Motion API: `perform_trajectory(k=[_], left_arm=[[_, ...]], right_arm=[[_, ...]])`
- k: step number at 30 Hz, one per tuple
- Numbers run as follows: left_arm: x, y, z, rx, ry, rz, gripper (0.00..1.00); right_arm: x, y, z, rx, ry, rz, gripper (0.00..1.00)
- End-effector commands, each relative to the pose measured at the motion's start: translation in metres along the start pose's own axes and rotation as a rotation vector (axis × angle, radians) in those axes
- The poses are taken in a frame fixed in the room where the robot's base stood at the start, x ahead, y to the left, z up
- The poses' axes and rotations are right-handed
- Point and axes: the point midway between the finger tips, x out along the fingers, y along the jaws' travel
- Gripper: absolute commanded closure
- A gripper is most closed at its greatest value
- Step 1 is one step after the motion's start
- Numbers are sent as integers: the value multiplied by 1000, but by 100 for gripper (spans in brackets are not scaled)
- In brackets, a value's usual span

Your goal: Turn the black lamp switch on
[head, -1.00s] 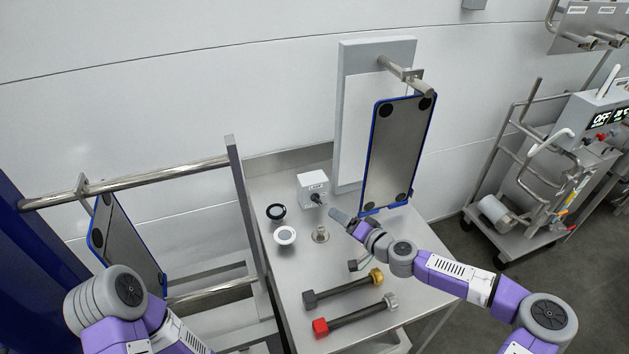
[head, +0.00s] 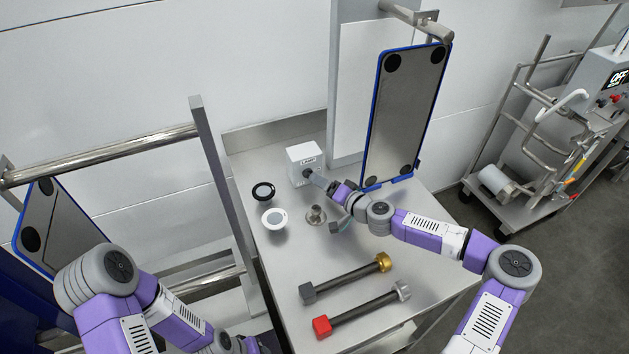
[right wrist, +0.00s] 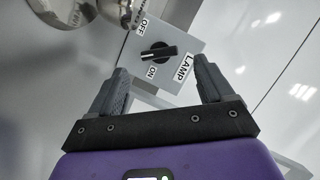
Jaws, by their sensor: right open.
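The lamp switch is a black rotary knob (right wrist: 157,55) on a grey box (right wrist: 178,72) with OFF, ON and LAMP labels, seen in the right wrist view. Its long handle lies crosswise, between the OFF and ON labels. In the head view the box (head: 302,158) stands at the back of the steel table, and the knob is mostly hidden by my gripper. My right gripper (right wrist: 161,74) is open, its two fingers on either side of the knob with gaps visible. In the head view it (head: 318,180) is close in front of the box. My left gripper is not visible; only its arm shows.
On the steel table (head: 250,150), a black ring (head: 263,192), a white disc (head: 274,218) and a metal fitting (head: 316,215) are near the box. Two dark bars (head: 350,280) lie in front. A blue-edged panel (head: 405,115) hangs right of the box.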

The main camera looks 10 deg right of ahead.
Motion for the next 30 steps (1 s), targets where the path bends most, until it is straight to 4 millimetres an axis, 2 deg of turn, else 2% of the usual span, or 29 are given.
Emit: perform_trajectory(k=[3,9,20,30], left_arm=[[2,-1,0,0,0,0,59],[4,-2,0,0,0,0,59],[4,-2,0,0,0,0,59],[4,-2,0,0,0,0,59]], right_arm=[[21,0,1,2,-1,-2,19],[42,0,0,1,0,-1,19],[47,0,0,0,0,0,21],[47,0,0,0,0,0,73]])
